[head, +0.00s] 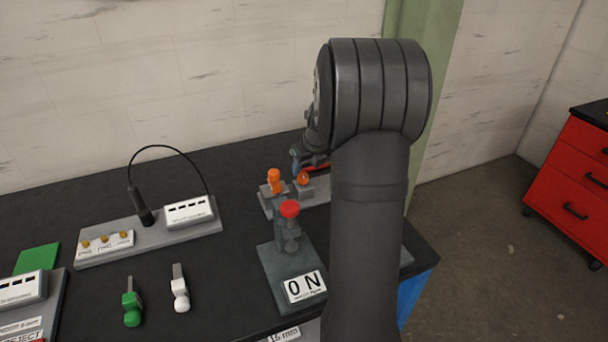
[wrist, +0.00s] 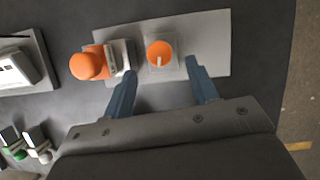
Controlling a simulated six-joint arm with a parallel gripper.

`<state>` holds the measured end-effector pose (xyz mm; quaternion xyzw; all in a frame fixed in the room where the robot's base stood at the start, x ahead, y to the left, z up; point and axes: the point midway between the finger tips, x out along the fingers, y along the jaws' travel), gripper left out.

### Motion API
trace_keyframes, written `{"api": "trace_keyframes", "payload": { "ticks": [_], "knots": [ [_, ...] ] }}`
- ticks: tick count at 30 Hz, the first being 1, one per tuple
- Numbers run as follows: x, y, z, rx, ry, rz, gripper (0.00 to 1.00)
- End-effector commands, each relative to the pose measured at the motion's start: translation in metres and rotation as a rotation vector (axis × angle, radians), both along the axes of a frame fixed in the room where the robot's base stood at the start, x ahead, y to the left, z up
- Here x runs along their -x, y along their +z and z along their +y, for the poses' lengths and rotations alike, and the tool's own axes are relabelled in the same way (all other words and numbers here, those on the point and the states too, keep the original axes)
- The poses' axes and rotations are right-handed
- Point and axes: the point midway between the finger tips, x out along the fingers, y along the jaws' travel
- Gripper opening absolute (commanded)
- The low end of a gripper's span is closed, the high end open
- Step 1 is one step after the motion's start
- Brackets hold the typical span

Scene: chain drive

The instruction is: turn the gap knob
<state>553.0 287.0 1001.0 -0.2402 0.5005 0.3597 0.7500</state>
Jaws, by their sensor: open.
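A round orange knob (wrist: 160,53) with a pale pointer mark sits on a grey plate (wrist: 215,50) in the wrist view. It also shows in the head view as a small orange knob (head: 303,178). I see no readable label naming it the gap knob. My gripper (wrist: 162,68) is open and empty. Its two blue-grey fingers reach toward the knob, one tip to each side and a little short of it in the picture. I cannot tell its height above the plate. In the head view my gripper (head: 307,157) is partly hidden behind my arm.
A taller orange-topped part (wrist: 88,64) stands close left of the knob; it also shows in the head view (head: 273,181). A red-topped post (head: 289,210) stands nearer. A grey board with a black cable (head: 146,216) and green and white pieces (head: 132,308) lie left.

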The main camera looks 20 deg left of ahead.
Motion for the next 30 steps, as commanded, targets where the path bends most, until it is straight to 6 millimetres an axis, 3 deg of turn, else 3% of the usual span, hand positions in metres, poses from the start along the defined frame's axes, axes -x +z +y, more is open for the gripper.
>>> {"api": "trace_keyframes", "payload": {
  "ticks": [3,9,21,28,30],
  "knots": [
    [-0.005,-0.021,0.007,0.000,0.001,0.003,0.53],
    [-0.011,-0.041,0.014,-0.001,0.000,0.000,0.53],
    [-0.013,-0.047,0.016,-0.002,0.000,-0.001,0.53],
    [-0.012,-0.047,0.016,-0.002,0.000,-0.001,0.10],
    [-0.012,-0.047,0.016,-0.002,0.000,-0.001,0.09]
  ]
}}
